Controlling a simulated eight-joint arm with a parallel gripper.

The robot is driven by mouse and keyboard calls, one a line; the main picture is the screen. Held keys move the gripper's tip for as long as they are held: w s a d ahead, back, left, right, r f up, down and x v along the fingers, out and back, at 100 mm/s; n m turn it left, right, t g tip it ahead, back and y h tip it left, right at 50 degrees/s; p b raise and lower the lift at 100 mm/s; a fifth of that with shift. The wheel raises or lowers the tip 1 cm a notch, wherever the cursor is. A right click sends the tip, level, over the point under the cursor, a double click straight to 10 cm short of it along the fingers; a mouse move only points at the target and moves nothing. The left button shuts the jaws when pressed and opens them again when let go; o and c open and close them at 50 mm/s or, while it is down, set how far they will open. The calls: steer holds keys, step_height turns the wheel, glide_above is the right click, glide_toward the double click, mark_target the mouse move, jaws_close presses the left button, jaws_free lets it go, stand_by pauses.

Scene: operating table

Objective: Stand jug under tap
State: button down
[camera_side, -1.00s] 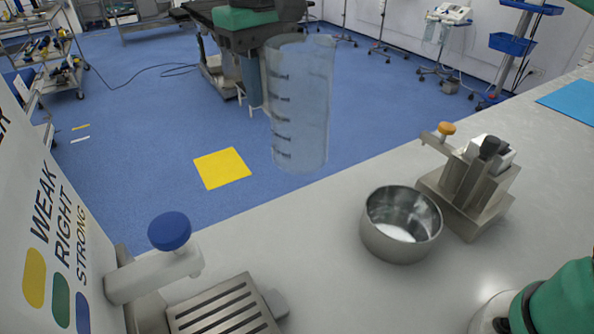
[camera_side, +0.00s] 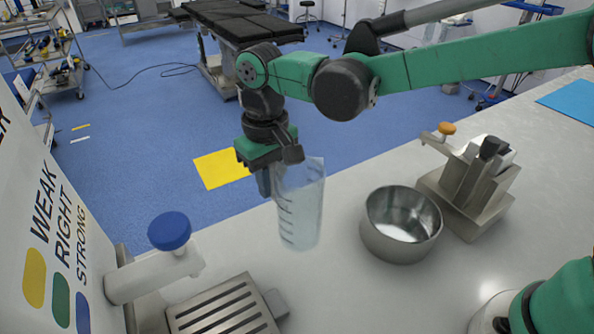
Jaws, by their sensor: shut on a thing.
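The jug (camera_side: 303,215) is a clear, pale blue measuring vessel with dark marks down its side. My gripper (camera_side: 270,180) is shut on the jug's left side near the rim and holds it nearly upright, slightly tilted. The jug hangs over the counter's edge region; I cannot tell how high its base is. The tap (camera_side: 155,275) is a pale spout with a blue knob (camera_side: 169,231) at the lower left. A slatted metal drip grille (camera_side: 225,308) lies below and right of the spout, with nothing on it.
A steel bowl (camera_side: 400,225) stands on the counter right of the jug. A metal dispenser (camera_side: 468,185) with an orange knob stands behind it. A panel with coloured labels (camera_side: 45,230) rises at the left. Bare counter (camera_side: 345,295) lies between grille and bowl.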

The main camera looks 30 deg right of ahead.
steer(key=shift+f, duration=2.5)
steer(key=shift+f, duration=0.15)
steer(key=c, duration=0.8)
jaws_free()
step_height(320, 180, up, 4)
steer(key=shift+r, duration=0.5)
steer(key=shift+c, duration=1.2)
steer(key=shift+r, duration=0.25)
